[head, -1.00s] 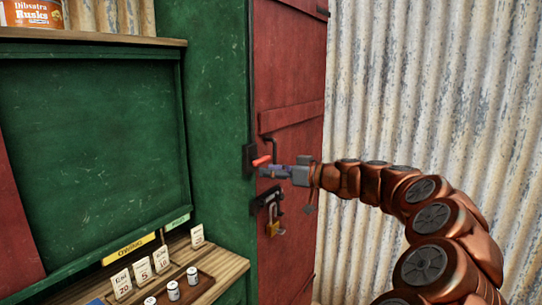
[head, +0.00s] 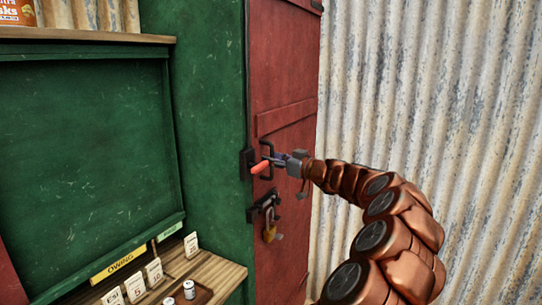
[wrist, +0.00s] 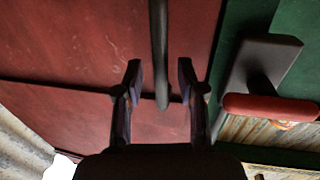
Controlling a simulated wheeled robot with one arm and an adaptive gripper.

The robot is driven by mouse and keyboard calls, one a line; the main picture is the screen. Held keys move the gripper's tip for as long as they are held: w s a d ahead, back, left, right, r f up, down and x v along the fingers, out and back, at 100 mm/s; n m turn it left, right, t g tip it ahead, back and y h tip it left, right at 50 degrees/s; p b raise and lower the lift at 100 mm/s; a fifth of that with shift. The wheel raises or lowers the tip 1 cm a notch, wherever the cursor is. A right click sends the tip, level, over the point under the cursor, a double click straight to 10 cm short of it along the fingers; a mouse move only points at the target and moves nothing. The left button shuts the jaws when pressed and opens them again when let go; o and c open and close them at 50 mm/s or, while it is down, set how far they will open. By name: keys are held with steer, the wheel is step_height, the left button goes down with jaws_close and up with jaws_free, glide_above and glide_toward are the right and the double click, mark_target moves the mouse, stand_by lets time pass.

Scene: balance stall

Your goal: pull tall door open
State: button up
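The tall red door (head: 285,95) stands beside the green stall wall, with no clear gap at its edge. Its black bar handle (head: 266,147) is upright; in the wrist view the handle (wrist: 159,50) runs down between the two fingers. My gripper (head: 276,160) is at the handle's height, and in the wrist view my gripper (wrist: 159,80) is open with space on both sides of the bar. I cannot tell how deep the bar sits between the fingers. A red lever (head: 260,167) on a black latch plate (wrist: 262,70) is beside the handle.
A hasp (head: 265,206) with a brass padlock (head: 269,231) hangs below the handle. A wooden counter (head: 220,272) with price cards and small cans is at lower left. A corrugated metal wall (head: 430,90) stands to the right, behind my arm.

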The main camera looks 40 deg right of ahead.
steer(key=shift+w, duration=0.4)
jaws_close()
stand_by(0.5)
